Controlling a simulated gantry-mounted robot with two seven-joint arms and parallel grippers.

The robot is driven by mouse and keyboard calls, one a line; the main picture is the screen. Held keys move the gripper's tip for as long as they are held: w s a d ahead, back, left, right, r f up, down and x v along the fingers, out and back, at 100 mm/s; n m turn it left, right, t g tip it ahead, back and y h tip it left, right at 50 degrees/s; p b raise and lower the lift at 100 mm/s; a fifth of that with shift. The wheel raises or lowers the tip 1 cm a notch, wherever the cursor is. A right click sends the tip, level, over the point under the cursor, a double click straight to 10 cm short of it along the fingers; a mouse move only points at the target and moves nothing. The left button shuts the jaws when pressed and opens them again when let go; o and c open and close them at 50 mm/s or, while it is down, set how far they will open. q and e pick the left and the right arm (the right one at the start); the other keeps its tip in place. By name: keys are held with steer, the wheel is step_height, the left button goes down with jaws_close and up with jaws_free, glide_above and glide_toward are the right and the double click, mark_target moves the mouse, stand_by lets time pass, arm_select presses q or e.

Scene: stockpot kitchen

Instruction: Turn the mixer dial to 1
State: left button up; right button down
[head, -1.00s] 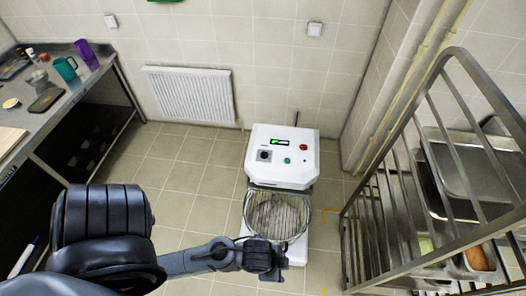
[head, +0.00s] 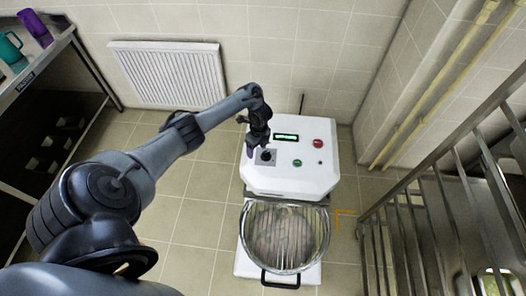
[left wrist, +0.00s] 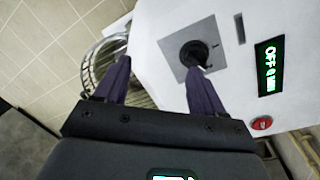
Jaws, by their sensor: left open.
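The white mixer (head: 312,178) stands on the floor ahead of me. Its black dial (head: 265,156) sits on a grey square plate on the sloped top panel. In the left wrist view the dial (left wrist: 193,52) is near the tip of one purple finger. My left gripper (head: 255,150) is open at the dial, with its fingers apart. The other finger lies off to the left of the dial in the wrist view. I cannot tell whether a finger touches the dial. The green display (left wrist: 269,68) seems to read OFF.
A red button (head: 318,143) and a green button (head: 297,163) are on the panel. The wire-guarded bowl (head: 284,238) is below it. A metal rack (head: 440,235) stands at right, a counter (head: 38,62) at left, and a radiator (head: 168,75) on the wall.

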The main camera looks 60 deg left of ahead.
arm_select(q)
steer(key=t+b, duration=0.1)
steer(key=b, duration=0.1)
glide_toward(266, 152)
steer(key=shift+s+d+f, duration=0.1)
steer(key=shift+s+d, duration=0.15)
steer(key=shift+s, duration=0.05)
steer(key=shift+w+a+f, duration=0.1)
steer(key=shift+w, duration=0.05)
steer(key=shift+f+b, duration=0.4)
steer(key=shift+b, duration=0.05)
step_height(266, 152, down, 9)
steer(key=b, duration=0.4)
arm_select(e)
step_height(266, 152, down, 8)
steer(key=shift+s+d, duration=0.2)
steer(key=shift+d, duration=0.25)
arm_select(q)
steer(key=shift+c, duration=0.2)
steer(key=c, duration=1)
steer(key=shift+c, duration=0.2)
arm_select(e)
steer(key=shift+d, duration=0.1)
steer(key=shift+r, duration=0.15)
